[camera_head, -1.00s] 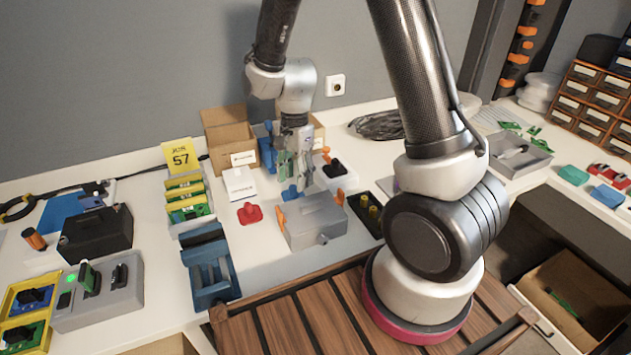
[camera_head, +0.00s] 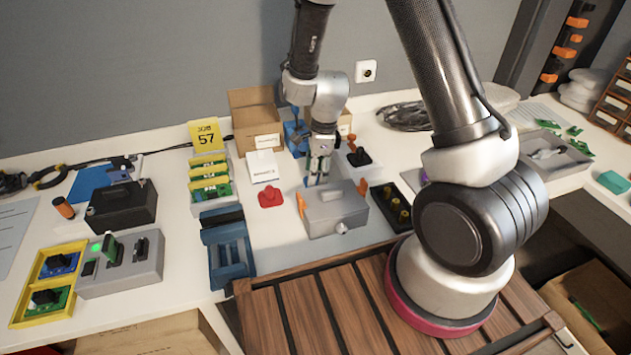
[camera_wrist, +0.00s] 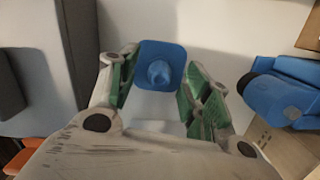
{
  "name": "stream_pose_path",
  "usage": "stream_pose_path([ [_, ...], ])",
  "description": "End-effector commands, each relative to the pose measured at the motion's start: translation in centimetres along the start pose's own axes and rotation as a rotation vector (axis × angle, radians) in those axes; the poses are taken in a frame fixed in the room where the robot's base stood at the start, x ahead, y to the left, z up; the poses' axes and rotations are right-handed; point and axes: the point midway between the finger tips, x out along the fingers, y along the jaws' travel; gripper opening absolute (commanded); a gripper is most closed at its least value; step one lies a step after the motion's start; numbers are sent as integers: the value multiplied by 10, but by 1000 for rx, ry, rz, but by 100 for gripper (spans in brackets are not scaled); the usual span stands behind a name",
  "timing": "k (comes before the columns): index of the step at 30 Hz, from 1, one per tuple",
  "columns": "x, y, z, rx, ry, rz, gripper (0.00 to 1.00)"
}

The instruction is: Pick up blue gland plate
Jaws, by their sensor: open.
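The blue gland plate (camera_wrist: 174,52) is a rounded square with a raised knob in its middle. In the wrist view it lies on the white surface between and just beyond the green-padded fingers. In the head view only a small part of it (camera_head: 309,182) shows, mostly hidden by my gripper (camera_head: 319,172). My gripper points down over it, open, with the fingers apart on both sides and nothing held. I cannot tell whether a finger touches the plate's edge.
A grey box with orange clips (camera_head: 337,213) stands close in front of my gripper. A red plate (camera_head: 270,198) lies to the left. A blue device (camera_head: 296,140) stands behind, also at the right in the wrist view (camera_wrist: 285,95). A black-knobbed part (camera_head: 358,157) is to the right.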

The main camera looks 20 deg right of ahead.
Motion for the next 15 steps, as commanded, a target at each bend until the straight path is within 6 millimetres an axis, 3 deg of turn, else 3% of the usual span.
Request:
stream_pose_path([
  [8,5,0,0,1,0,-1,49],
  [15,5,0,0,0,0,-1,7],
])
